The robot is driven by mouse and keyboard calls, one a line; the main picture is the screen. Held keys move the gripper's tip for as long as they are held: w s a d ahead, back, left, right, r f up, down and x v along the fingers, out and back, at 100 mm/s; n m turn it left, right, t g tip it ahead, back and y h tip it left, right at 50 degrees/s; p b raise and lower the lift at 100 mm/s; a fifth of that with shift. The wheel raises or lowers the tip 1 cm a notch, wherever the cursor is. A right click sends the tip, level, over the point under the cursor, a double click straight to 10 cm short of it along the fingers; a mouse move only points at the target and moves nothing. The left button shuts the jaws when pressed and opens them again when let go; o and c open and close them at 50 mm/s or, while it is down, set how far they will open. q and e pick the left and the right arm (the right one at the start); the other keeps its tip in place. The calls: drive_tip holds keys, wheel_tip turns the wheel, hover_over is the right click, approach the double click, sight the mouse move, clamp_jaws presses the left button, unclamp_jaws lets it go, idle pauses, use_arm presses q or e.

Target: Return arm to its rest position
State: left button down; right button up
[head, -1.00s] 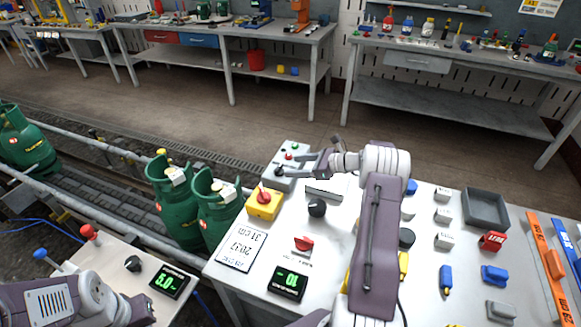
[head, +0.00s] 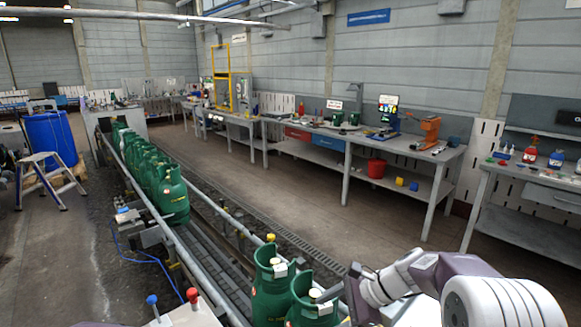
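My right arm comes in from the lower right corner, with a purple link and large white joints. Two green gas cylinders with collars, one left (head: 272,285) and one right (head: 312,302), stand beside the gripper. I see nothing held. My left gripper is out of view.
A conveyor with rails (head: 215,290) runs away to the left, carrying a row of green cylinders (head: 170,192). A red-knobbed lever (head: 192,295) and a blue-knobbed lever (head: 152,302) stand at the bottom. Workbenches (head: 440,165) line the wall. Floor between is clear.

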drive_tip(key=s+d+f+n+g+h, duration=0.1)
drive_tip(key=s+f+n+g+h, duration=0.2)
drive_tip(key=s+n, duration=0.65)
drive_tip(key=s+d+f+n+t+h, duration=0.1)
drive_tip(key=s+d+f+n+h, duration=0.4)
drive_tip(key=s+d+n, duration=0.2)
drive_tip(key=shift+s+d+f+t+p, duration=0.3)
drive_tip(key=shift+s+d+t, duration=0.1)
drive_tip(key=shift+s, duration=0.1)
idle(0.3)
